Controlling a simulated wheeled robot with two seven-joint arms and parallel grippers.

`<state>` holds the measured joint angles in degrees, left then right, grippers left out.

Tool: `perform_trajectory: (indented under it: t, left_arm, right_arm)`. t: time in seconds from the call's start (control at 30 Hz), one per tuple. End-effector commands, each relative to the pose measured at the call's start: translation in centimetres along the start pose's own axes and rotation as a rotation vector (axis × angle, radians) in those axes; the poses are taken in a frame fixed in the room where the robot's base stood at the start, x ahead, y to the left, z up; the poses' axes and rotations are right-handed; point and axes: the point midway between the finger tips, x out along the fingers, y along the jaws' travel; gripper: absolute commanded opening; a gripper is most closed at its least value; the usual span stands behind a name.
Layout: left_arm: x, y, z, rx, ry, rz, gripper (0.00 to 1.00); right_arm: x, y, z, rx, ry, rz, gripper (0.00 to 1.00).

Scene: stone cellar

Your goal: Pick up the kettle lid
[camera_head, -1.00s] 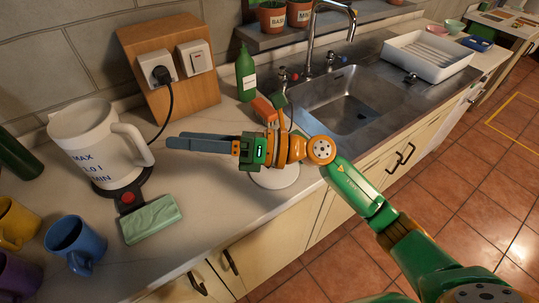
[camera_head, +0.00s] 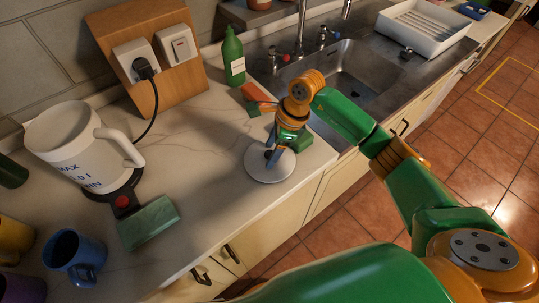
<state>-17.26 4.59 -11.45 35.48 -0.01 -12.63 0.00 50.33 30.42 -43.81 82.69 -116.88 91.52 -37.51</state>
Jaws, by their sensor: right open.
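The kettle lid (camera_head: 258,170) is a round white disc with a dark knob. It lies flat on the counter near the front edge, right of the kettle. My right gripper (camera_head: 272,156) points down over it, with its open fingers at the knob. The fingers partly hide the knob, and I cannot tell whether they touch it. The white kettle (camera_head: 70,150) stands without a lid on its dark base (camera_head: 118,200) at the left. My left gripper is not in view.
A green sponge-like block (camera_head: 148,222) and a blue mug (camera_head: 75,258) are at the front left. A green bottle (camera_head: 233,58) and an orange object (camera_head: 257,97) stand behind the lid. The sink (camera_head: 350,75) is to the right. The counter between kettle and lid is clear.

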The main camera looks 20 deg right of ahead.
Motion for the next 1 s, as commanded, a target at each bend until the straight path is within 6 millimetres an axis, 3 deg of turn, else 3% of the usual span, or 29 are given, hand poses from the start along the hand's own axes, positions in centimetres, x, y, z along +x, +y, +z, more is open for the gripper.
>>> perform_trajectory:
  t: [0.03,0.27,0.3,0.6,0.8,1.0]
  left_arm:
    - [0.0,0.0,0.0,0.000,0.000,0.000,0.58]
    - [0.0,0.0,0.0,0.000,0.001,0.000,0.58]
    - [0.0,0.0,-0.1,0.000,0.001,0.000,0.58]
    - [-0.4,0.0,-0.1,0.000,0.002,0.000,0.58]
    - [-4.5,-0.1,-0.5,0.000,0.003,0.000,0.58]
    - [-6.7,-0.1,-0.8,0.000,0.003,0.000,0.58]
  right_arm:
    - [0.0,0.0,0.0,0.000,0.000,0.000,0.65]
    - [0.0,0.0,0.0,0.000,-0.001,0.001,0.03]
    - [0.0,0.0,0.0,0.000,-0.001,0.001,0.00]
    - [-0.6,0.0,0.2,0.000,-0.002,0.000,0.00]
    - [-6.0,0.0,1.9,-0.001,-0.002,-0.001,0.00]
    - [-9.4,0.0,2.9,-0.017,-0.001,0.004,0.00]
